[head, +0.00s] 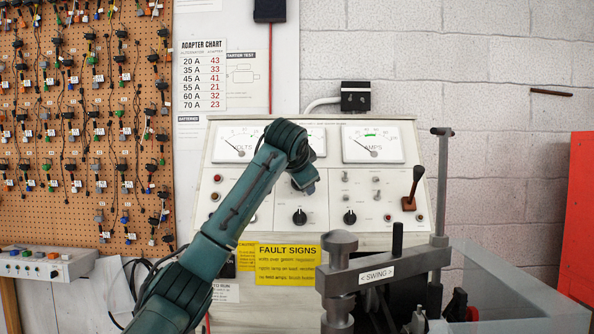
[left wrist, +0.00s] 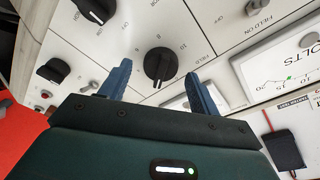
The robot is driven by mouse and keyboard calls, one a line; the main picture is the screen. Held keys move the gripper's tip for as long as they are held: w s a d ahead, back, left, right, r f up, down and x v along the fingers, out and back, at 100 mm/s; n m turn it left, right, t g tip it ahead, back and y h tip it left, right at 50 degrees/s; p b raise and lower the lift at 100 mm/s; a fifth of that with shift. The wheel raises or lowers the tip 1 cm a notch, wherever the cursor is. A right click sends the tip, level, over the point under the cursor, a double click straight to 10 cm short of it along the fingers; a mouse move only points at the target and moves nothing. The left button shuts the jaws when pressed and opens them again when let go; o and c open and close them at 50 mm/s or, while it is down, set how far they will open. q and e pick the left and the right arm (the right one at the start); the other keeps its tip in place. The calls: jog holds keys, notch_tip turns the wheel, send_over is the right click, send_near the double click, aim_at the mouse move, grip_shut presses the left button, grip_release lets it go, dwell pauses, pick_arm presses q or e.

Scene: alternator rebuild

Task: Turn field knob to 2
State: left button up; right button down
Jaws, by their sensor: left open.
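The field knob (left wrist: 159,64) is a black round knob on the white test panel, with a numbered scale and the word FIELD beside it. A small white mark on it points to the bottom of the left wrist view; I cannot tell which number it marks. My left gripper (left wrist: 156,72) is open, with one blue finger on each side of the knob and visible gaps.
Two more black knobs (head: 300,217) (head: 350,217) sit lower on the panel (head: 330,190). A grey SWING arm fixture (head: 377,274) stands at front right.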

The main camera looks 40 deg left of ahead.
pick_arm(q)
jog(key=b+v, duration=0.1)
jog(key=v, duration=1.1)
jog(key=shift+s+r, duration=0.2)
jog(key=shift+s, duration=0.15)
jog(key=shift+d, duration=0.15)
